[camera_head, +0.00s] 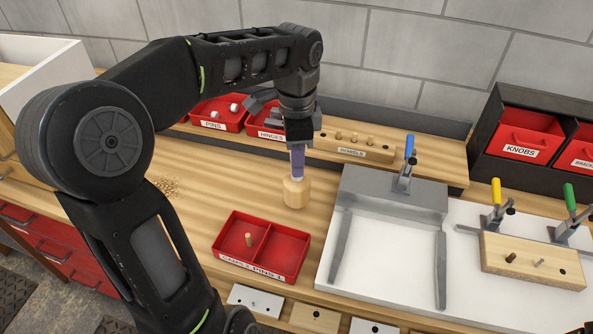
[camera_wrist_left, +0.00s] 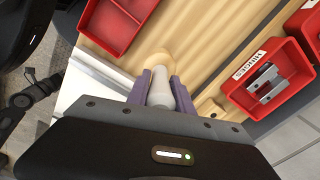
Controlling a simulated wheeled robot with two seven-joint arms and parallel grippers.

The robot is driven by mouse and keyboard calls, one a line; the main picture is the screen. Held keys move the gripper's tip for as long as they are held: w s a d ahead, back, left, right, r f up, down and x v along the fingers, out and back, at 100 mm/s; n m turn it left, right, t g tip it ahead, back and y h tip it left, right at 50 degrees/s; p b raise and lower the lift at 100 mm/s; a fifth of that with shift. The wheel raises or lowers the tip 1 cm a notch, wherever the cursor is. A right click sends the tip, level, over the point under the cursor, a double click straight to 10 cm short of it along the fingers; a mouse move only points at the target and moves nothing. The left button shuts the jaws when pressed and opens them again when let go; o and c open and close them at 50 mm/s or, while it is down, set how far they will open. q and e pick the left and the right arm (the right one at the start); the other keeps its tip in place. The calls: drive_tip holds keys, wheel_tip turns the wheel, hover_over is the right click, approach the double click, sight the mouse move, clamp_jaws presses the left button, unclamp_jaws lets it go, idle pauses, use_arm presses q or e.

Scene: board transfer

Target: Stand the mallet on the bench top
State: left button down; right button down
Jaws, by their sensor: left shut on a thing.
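The mallet (camera_head: 296,192) has a pale wooden head, which is at the lower end, below my left gripper. My left gripper (camera_head: 298,152) points down with purple-grey fingers shut on the mallet's handle. In the left wrist view the light handle of the mallet (camera_wrist_left: 160,88) sits between the two fingers of my left gripper (camera_wrist_left: 160,92). The mallet looks upright, head down, at the bench top (camera_head: 200,205). I cannot tell whether the head touches the wood.
A red two-compartment tray (camera_head: 262,262) with a peg stands just in front. Behind are red bins for pins (camera_head: 213,124) and hinges (camera_wrist_left: 270,85), and a dowel block (camera_head: 352,148). A grey fixture (camera_head: 395,195) with toggle clamps and a wooden board (camera_head: 530,262) lie right. Shavings (camera_head: 165,186) lie left.

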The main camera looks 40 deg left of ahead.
use_arm(q)
drive_tip(key=shift+f, duration=0.1)
wheel_tip(320, 180, down, 3)
drive_tip(key=shift+f, duration=0.25)
drive_tip(key=shift+f, duration=0.15)
drive_tip(key=c, duration=1.1)
unclamp_jaws()
